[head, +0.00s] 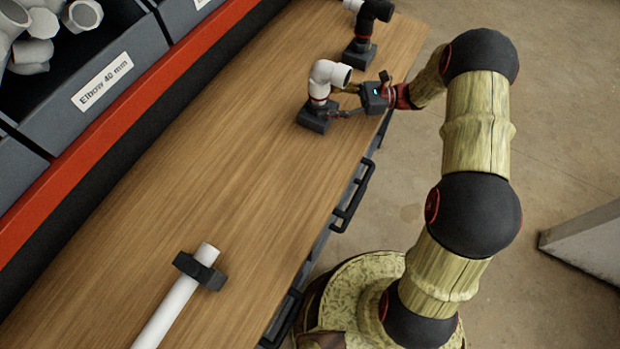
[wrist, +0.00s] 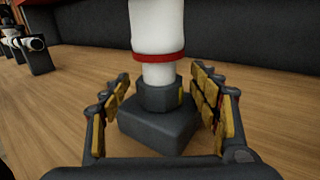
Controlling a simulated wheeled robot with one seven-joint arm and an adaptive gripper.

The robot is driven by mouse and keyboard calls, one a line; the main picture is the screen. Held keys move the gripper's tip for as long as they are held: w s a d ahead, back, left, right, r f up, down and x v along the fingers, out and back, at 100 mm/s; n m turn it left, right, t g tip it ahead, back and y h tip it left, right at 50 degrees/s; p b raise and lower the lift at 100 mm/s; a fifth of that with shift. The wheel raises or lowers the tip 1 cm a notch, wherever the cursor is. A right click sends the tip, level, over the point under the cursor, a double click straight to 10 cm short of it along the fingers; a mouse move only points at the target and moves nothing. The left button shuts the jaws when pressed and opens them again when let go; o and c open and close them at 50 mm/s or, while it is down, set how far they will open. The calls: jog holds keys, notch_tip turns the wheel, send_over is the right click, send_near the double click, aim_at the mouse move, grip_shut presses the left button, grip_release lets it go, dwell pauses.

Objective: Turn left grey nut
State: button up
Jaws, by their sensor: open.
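The grey nut (wrist: 158,97) stands upright in the wrist view on a dark square base (wrist: 158,131), below a red ring (wrist: 159,57) and a white pipe (wrist: 157,25). A small yellow mark shows on its right side. In the head view, the same fitting has a white elbow (head: 328,74) on top and its base (head: 313,118) on the bench. My gripper (wrist: 161,88) is open, with one yellow-padded finger on each side of the nut. Gaps show between the pads and the nut. In the head view my gripper (head: 341,101) reaches in from the right, low over the bench.
A second fitting with a black elbow (head: 375,10) stands farther back on the wooden bench (head: 240,160). A white pipe (head: 172,310) in a dark clamp (head: 200,271) lies at the front. Bins of elbows (head: 110,75) line the left. The bench middle is clear.

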jog(key=m+t, duration=0.1)
jog(key=t, duration=0.1)
jog(key=m+t+h+b, duration=0.1)
jog(key=m+t, duration=0.1)
jog(key=t, duration=0.1)
jog(key=m+t+b, duration=0.1)
jog(key=m+t, duration=0.1)
jog(key=shift+s+a+h, duration=0.1)
jog(key=shift+s+h, duration=0.2)
jog(key=shift+s, duration=0.1)
jog(key=m+t+h, duration=0.2)
jog(key=m+t+h+b, duration=0.1)
jog(key=m+t+h, duration=0.1)
jog(key=t, duration=0.1)
jog(key=m+t+h, duration=0.2)
jog(key=shift+s+a+t+b, duration=0.3)
jog(key=shift+t, duration=0.1)
jog(key=p+v, duration=0.2)
jog(key=v, duration=0.6)
jog(key=shift+s+d+r, duration=0.1)
jog(key=s+a+r+n+g+y, duration=0.4)
jog(key=s+a+r+n+g, duration=0.35)
jog(key=a+n, duration=0.3)
jog(key=s+n+g+h, duration=0.4)
jog(key=s+n+g, duration=0.2)
jog(key=s+n, duration=0.4)
jog(key=shift+s+d+g+h+b, duration=0.15)
jog(key=shift+s+g+h+b, duration=0.2)
jog(key=shift+s, duration=0.85)
